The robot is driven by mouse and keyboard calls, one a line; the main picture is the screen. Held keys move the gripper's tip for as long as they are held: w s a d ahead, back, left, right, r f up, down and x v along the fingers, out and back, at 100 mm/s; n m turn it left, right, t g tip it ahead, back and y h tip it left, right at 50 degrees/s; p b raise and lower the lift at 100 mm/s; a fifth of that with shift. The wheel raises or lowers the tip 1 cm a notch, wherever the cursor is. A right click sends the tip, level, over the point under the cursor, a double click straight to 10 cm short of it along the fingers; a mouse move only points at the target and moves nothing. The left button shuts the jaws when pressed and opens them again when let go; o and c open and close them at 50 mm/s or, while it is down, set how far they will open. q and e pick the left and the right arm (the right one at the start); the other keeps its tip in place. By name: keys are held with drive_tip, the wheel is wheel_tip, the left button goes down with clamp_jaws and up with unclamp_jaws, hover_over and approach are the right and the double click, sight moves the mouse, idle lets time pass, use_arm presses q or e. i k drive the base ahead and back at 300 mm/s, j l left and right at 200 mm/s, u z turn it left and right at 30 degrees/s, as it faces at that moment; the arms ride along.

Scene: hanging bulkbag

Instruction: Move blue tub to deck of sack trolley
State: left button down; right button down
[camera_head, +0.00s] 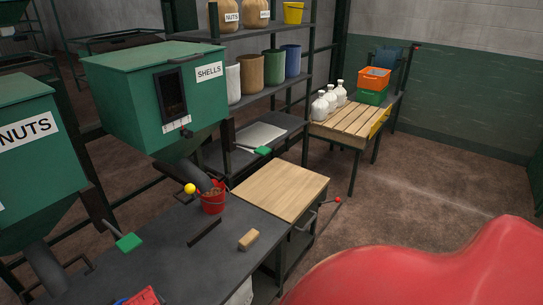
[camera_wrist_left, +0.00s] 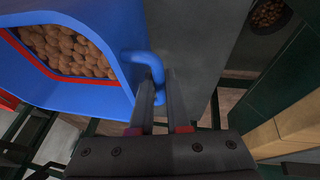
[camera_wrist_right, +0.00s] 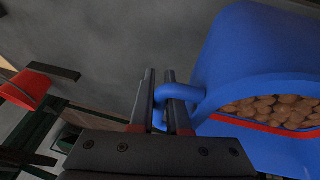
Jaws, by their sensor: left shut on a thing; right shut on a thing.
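The blue tub (camera_wrist_left: 115,85) holds brown nuts and has a red band inside its rim; it also shows in the right wrist view (camera_wrist_right: 224,66). My left gripper (camera_wrist_left: 160,92) is shut on the tub's blue loop handle at one side. My right gripper (camera_wrist_right: 164,88) is shut on the opposite loop handle (camera_wrist_right: 190,95). Neither gripper shows in the head view, and I cannot make out the tub there with certainty. I cannot pick out a sack trolley in any view.
A dark bench (camera_head: 165,245) bears a red bucket (camera_head: 212,202) and a tan block (camera_head: 249,240). A wooden-topped stand (camera_head: 282,190) adjoins it. Green hoppers (camera_head: 130,95) overhang the left. A slatted table (camera_head: 350,123) stands behind. Floor is open at the right; a large red surface covers the lower right.

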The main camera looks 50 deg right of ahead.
sight(282, 186)
drive_tip(key=k+z, duration=0.15)
drive_tip(key=z, duration=0.2)
drive_tip(key=k+z, duration=0.1)
drive_tip(key=z, duration=1.6)
drive_tip(key=i+z, duration=0.2)
drive_tip(key=z, duration=0.25)
drive_tip(key=i+z, duration=0.2)
drive_tip(key=z, duration=0.25)
drive_tip(key=i+j, duration=0.25)
drive_tip(key=i, duration=0.15)
drive_tip(key=i+j, duration=0.25)
drive_tip(key=i, duration=0.15)
drive_tip(key=i+j, duration=0.2)
drive_tip(key=i, duration=0.2)
drive_tip(key=i+j, duration=0.1)
drive_tip(key=i, duration=1.05)
drive_tip(key=i+u, duration=0.2)
drive_tip(key=i, duration=0.2)
drive_tip(key=i+l+u, duration=0.2)
drive_tip(key=i, duration=0.2)
drive_tip(key=u, duration=2.5)
